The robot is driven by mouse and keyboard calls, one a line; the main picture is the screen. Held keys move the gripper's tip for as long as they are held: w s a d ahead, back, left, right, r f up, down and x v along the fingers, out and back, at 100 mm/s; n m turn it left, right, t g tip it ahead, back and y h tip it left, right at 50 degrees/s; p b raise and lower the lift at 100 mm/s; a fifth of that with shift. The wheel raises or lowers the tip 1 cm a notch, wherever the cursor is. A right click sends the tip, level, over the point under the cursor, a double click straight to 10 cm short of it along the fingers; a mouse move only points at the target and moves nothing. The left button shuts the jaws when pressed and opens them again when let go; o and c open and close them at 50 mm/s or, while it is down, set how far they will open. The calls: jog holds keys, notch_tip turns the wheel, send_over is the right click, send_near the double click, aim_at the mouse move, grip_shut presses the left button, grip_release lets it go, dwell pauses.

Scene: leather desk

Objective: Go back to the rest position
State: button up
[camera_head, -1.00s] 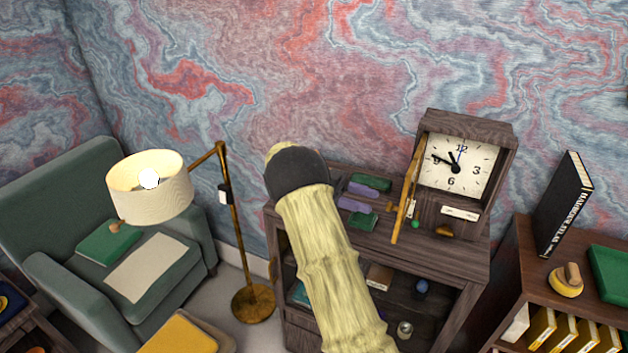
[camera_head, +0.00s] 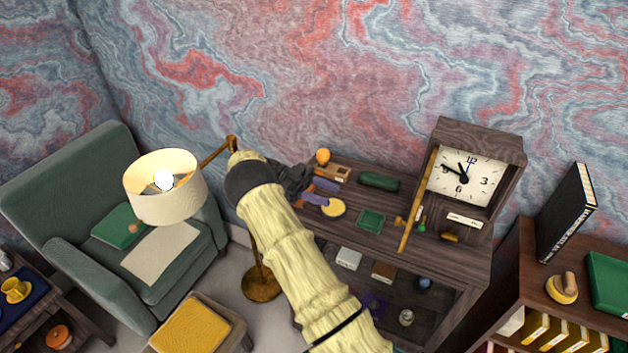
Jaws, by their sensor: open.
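My gripper (camera_head: 332,194) shows at the end of my pale, ribbed arm, with a dark body and two purple fingers. It points right over the left part of the wooden cabinet top (camera_head: 455,262). The fingers are apart, with nothing seen between them. A round yellow disc (camera_head: 334,208) shows just below the fingertips in the picture; I cannot tell how far below. My arm covers the cabinet's left side and part of its shelf.
A clock (camera_head: 467,180) with its narrow door swung open stands on the cabinet's right. A green case (camera_head: 379,181), a green square box (camera_head: 370,219) and an orange-knobbed item (camera_head: 323,157) lie nearby. A lit lamp (camera_head: 165,187) stands left of my arm.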

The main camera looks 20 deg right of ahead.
jog(key=shift+w+a, duration=0.2)
jog(key=shift+a, duration=0.05)
dwell(0.3)
